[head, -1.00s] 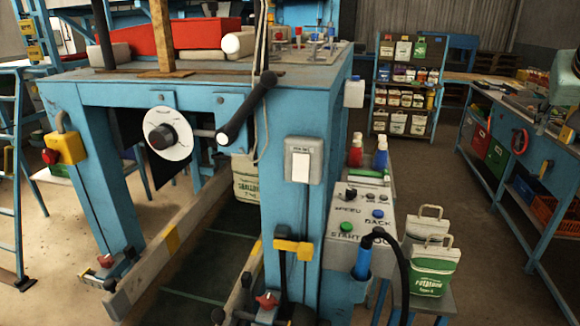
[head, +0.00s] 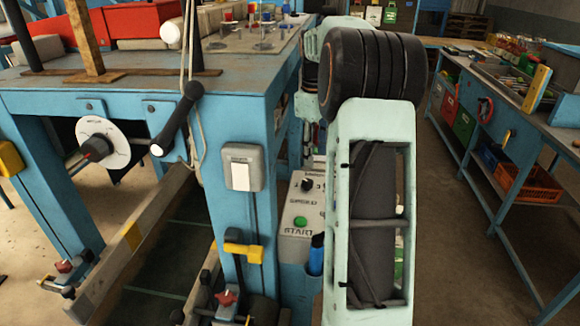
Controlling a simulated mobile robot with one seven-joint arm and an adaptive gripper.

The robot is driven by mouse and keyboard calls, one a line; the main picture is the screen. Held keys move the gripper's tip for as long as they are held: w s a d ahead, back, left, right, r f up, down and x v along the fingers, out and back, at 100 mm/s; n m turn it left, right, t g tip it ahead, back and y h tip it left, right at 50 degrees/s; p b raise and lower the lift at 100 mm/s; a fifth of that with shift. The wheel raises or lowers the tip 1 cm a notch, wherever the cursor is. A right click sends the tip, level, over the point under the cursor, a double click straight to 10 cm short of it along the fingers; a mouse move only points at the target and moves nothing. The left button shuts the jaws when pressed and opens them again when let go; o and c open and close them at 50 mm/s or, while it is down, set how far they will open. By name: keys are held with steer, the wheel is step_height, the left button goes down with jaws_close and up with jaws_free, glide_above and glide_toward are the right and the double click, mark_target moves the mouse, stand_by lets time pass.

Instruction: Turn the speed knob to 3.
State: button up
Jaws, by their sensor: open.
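The speed knob (head: 307,185) is a small black knob on the sloping top of the grey control panel (head: 296,256), to the right of the blue machine post. Printing with a partly legible SPEED label lies just below it, and a few small scale marks show beside it. I cannot tell which number the knob points to. My gripper does not show; I see only arm links, with nothing visible touching the knob.
A green START button (head: 301,221) sits below the knob, and a blue-handled tool (head: 316,254) hangs at the panel's front. The blue post with a grey switch box (head: 241,167) stands close on the left. A blue workbench (head: 500,130) runs along the right, with open floor before it.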

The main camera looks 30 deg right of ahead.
mark_target(307, 181)
steer(key=shift+w+a+f+n+y, duration=0.4)
steer(key=shift+a+f, duration=0.2)
steer(key=shift+a, duration=0.1)
step_height(307, 181, down, 7)
steer(key=shift+a+f+p, duration=0.15)
steer(key=shift+f+p, duration=0.05)
steer(key=shift+p, duration=0.2)
steer(key=shift+c, duration=0.6)
jaws_close()
